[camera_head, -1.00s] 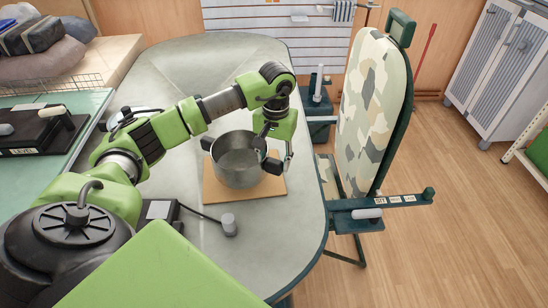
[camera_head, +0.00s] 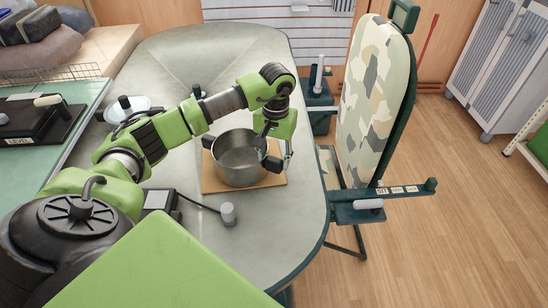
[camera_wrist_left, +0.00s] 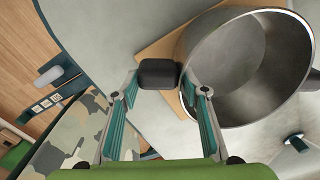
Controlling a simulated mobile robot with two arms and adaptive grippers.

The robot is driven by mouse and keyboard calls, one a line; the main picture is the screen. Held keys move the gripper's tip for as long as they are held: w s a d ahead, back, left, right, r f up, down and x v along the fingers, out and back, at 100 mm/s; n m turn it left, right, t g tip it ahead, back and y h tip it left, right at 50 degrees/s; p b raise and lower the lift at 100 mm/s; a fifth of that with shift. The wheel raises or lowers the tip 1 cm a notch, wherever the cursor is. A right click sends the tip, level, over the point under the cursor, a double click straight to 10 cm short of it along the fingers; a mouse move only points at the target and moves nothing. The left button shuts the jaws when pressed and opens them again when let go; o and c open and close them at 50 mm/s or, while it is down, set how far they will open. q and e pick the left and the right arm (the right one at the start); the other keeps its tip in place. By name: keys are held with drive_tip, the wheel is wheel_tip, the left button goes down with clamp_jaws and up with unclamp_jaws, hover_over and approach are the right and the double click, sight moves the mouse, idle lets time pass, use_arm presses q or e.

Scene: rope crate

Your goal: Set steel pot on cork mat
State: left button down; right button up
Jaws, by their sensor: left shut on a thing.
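The steel pot (camera_head: 240,158), grey with two black side handles, is upright over the cork mat (camera_head: 212,182). Its base overlaps the mat in the head view; I cannot tell whether it rests on it or is slightly above. My left gripper (camera_head: 275,152) points down at the pot's right side, shut on the right black handle. In the left wrist view the handle (camera_wrist_left: 157,73) lies between the fingers, the empty pot (camera_wrist_left: 250,65) is to the right, and part of the mat (camera_wrist_left: 160,45) shows. My right gripper is not in view.
The pot and mat are on a grey table (camera_head: 170,60). A small grey cylinder (camera_head: 228,213) on a cable lies in front of the mat. A lid-like object (camera_head: 125,108) stands back left. A camouflage ironing board (camera_head: 375,105) stands close to the table's right edge.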

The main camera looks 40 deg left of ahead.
use_arm(q)
drive_tip(key=shift+f, duration=0.3)
drive_tip(key=c, duration=1.2)
unclamp_jaws()
drive_tip(key=shift+o, duration=0.2)
wheel_tip(320, 180, up, 12)
drive_tip(key=shift+d, duration=0.15)
